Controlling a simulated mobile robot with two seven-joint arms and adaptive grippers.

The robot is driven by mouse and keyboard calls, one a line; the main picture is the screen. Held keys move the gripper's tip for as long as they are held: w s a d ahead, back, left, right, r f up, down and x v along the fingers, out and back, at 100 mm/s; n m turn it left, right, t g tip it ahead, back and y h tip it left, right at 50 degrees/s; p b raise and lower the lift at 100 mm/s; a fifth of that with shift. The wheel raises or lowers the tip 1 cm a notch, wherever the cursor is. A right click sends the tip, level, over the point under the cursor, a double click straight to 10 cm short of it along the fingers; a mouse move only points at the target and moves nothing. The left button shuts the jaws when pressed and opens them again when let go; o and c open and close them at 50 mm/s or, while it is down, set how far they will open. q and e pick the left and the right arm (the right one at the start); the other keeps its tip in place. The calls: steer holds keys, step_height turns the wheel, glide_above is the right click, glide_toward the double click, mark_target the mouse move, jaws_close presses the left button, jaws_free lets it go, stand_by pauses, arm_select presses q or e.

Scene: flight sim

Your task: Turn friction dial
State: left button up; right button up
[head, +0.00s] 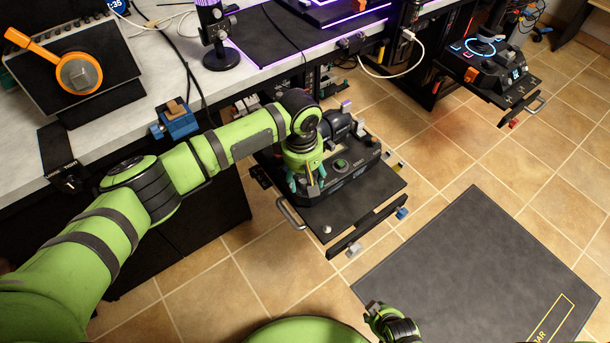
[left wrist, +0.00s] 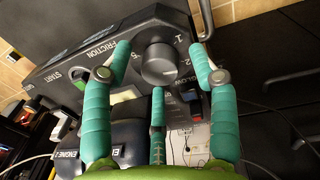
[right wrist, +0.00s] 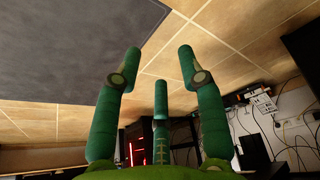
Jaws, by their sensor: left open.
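The friction dial (left wrist: 159,62) is a round dark knob on a grey panel (left wrist: 75,58) marked FRICTION, seen in the left wrist view. My left gripper (left wrist: 161,72) is open, with green fingers to the left and right of the dial and a third below it. I cannot tell whether any finger touches it. In the head view my left gripper (head: 309,180) is over the throttle unit (head: 362,178), and I cannot make out the dial there. My right gripper (right wrist: 159,72) is open and empty, facing the floor; it shows at the bottom of the head view (head: 374,312).
The unit sits on a black tray (head: 350,222) with a metal handle beside the white desk (head: 200,85). Near the dial are a START button (left wrist: 79,77) and a red switch (left wrist: 189,84). A dark floor mat (head: 480,265) lies at right; tiled floor is open between.

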arm_select(q)
steer(key=c, duration=1.1)
steer(key=shift+r+p, duration=0.2)
steer(key=shift+p, duration=0.2)
steer(key=shift+c, duration=0.2)
steer(key=p, duration=0.2)
steer(key=r+p, duration=0.1)
steer(key=p, duration=0.1)
steer(key=shift+w+d+r+m+p, duration=0.1)
steer(key=shift+w+d+m+p, duration=0.15)
steer(key=shift+m+p, duration=0.15)
steer(key=m+p, duration=0.1)
steer(key=p, duration=0.1)
steer(key=f+m+p, duration=0.1)
steer(key=p, duration=0.1)
steer(key=shift+s+a, duration=0.1)
steer(key=shift+s, duration=0.05)
steer(key=shift+f+m, duration=0.2)
steer(key=shift+m, duration=0.7)
arm_select(e)
steer(key=s+d+r+g, duration=0.2)
steer(key=s+g, duration=0.1)
steer(key=s, duration=1.3)
steer(key=shift+s+r, duration=0.2)
steer(key=shift+s, duration=0.2)
